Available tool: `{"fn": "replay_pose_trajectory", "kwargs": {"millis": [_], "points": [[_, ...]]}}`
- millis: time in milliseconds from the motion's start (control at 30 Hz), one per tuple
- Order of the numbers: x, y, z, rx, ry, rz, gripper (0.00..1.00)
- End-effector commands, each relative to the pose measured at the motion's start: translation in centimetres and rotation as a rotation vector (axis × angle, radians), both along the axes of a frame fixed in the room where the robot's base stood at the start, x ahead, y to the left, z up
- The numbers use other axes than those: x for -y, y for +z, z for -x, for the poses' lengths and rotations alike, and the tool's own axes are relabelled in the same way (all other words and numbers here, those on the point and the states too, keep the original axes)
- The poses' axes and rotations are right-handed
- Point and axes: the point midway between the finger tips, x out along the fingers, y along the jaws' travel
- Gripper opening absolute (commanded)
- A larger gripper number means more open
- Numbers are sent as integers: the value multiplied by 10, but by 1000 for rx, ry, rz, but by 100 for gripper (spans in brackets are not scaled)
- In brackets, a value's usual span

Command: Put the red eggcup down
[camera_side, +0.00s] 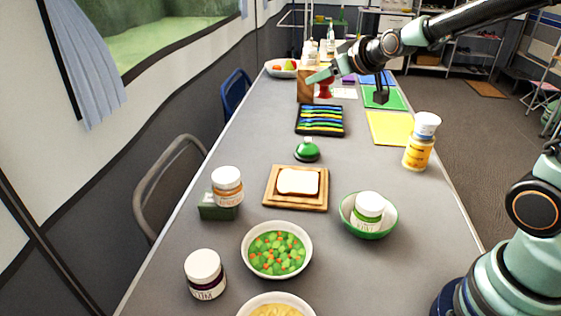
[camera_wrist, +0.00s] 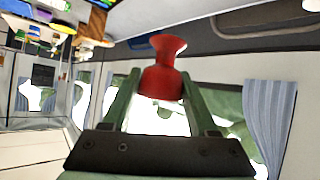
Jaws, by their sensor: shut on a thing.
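The red eggcup (camera_wrist: 163,72) is between the two green fingers of my gripper (camera_wrist: 160,88) in the wrist view, its flared end pointing away from the gripper's base. My gripper is shut on it. In the side view the red eggcup (camera_side: 324,90) shows small at the far part of the table, in front of a brown wooden block (camera_side: 305,88), with my gripper (camera_side: 322,78) beside its top. I cannot tell from the side view whether the eggcup touches the table.
Near my gripper are a tray of coloured utensils (camera_side: 320,120), a green sheet (camera_side: 384,98), a yellow sheet (camera_side: 390,128) and a fruit bowl (camera_side: 281,69). Bottles (camera_side: 310,52) stand behind. Bread on a board (camera_side: 296,203), bowls and jars fill the near table (camera_side: 215,150).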

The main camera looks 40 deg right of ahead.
Motion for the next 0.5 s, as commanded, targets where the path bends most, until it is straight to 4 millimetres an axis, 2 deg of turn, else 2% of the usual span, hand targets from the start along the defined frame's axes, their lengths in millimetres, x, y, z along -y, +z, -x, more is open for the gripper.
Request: {"fn": "replay_pose_trajectory", "kwargs": {"millis": [33,200,333,500], "points": [[13,-11,-8,-7,-25,-2,0],[48,-38,-27,-4,-86,-3,0],[66,-52,-35,-1,-116,-5,0],[76,-65,-38,-1,-133,-5,0]]}}
